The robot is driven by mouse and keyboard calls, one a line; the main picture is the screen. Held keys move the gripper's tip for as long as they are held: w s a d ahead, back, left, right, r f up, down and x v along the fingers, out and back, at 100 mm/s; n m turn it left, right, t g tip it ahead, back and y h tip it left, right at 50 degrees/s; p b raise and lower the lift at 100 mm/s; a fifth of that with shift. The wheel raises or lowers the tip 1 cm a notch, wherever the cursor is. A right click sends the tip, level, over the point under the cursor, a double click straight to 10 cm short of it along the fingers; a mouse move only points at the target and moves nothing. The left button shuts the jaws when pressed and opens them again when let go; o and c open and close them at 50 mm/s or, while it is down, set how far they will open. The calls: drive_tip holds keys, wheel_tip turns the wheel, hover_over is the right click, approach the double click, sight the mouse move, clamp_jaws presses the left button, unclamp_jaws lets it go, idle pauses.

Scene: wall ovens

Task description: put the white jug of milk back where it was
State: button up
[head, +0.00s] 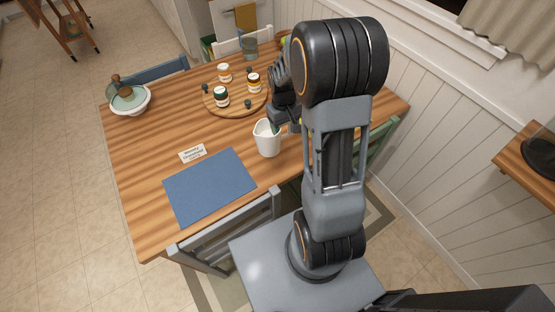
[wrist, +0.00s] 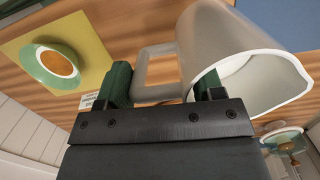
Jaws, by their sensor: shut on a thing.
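A blue mat (head: 210,186) and small white card (head: 192,153) lie left of the jug. A round board (head: 235,105) holds several small jars.

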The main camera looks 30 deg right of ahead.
drive_tip(key=s+d+b, duration=0.8)
drive_tip(key=s+b, duration=0.1)
drive_tip(key=shift+w+a+f+p, duration=0.1)
drive_tip(key=shift+w+a+f, duration=0.35)
drive_tip(key=shift+w+f, duration=1.7)
drive_tip(key=shift+w+a+f+p, duration=0.15)
drive_tip(key=shift+w+a+f, duration=0.25)
drive_tip(key=shift+w+f, duration=1.7)
drive_tip(key=shift+w+a+f+p, duration=0.1)
drive_tip(key=shift+w+a+f, duration=0.35)
drive_tip(key=shift+w+f, duration=1.65)
drive_tip(key=shift+w+r, duration=0.25)
drive_tip(key=shift+w, duration=0.15)
drive_tip(key=o, duration=1.4)
